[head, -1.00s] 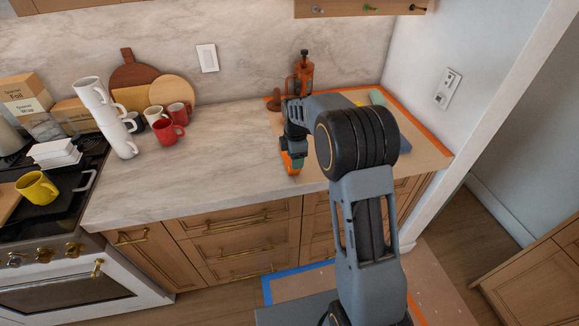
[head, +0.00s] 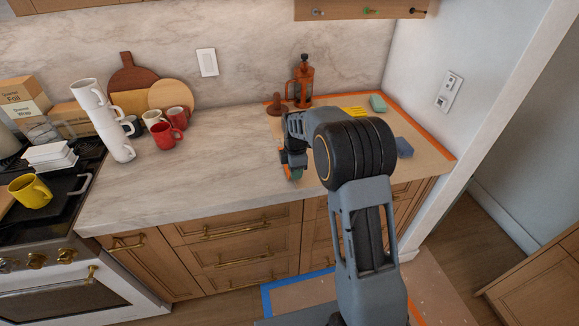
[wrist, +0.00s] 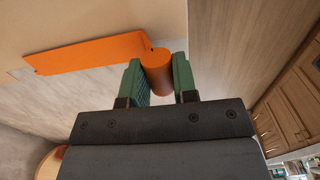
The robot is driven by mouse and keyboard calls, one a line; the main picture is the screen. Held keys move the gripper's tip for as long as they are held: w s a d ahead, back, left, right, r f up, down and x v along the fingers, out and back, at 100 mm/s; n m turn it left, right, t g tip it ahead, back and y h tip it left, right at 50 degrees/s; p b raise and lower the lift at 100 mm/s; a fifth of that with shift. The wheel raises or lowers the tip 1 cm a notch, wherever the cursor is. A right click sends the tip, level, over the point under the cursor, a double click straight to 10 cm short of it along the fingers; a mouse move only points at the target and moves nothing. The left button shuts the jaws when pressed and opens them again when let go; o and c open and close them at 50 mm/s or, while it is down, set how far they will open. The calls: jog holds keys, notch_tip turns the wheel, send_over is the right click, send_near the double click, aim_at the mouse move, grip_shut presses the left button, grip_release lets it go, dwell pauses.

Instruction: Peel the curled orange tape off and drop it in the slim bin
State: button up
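The curled orange tape (wrist: 157,73) shows as an orange roll between the two green fingers of my gripper (wrist: 159,78) in the wrist view. A flat orange strip (wrist: 88,53) runs left from the roll along the edge of tan paper. The fingers stand apart, one on each side of the roll. I cannot tell whether both press on it. In the head view my gripper (head: 292,175) is at the counter's front edge, at the paper's left end, and the tape there is mostly hidden. I see no slim bin in either view.
Orange tape also borders the paper (head: 425,160) at the back and right. On the paper are an orange press (head: 303,82), a brown plunger-like object (head: 277,104), a yellow pad (head: 356,113), a teal block (head: 378,103) and a blue block (head: 404,147). Stacked white mugs (head: 113,130) stand left. Mid-counter is clear.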

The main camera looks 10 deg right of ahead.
jog(key=c, duration=0.4)
jog(key=shift+o, duration=0.2)
jog(key=shift+r, duration=0.15)
jog(key=shift+r+p, duration=1.45)
jog(key=shift+r, duration=0.45)
jog(key=shift+s+f, duration=0.1)
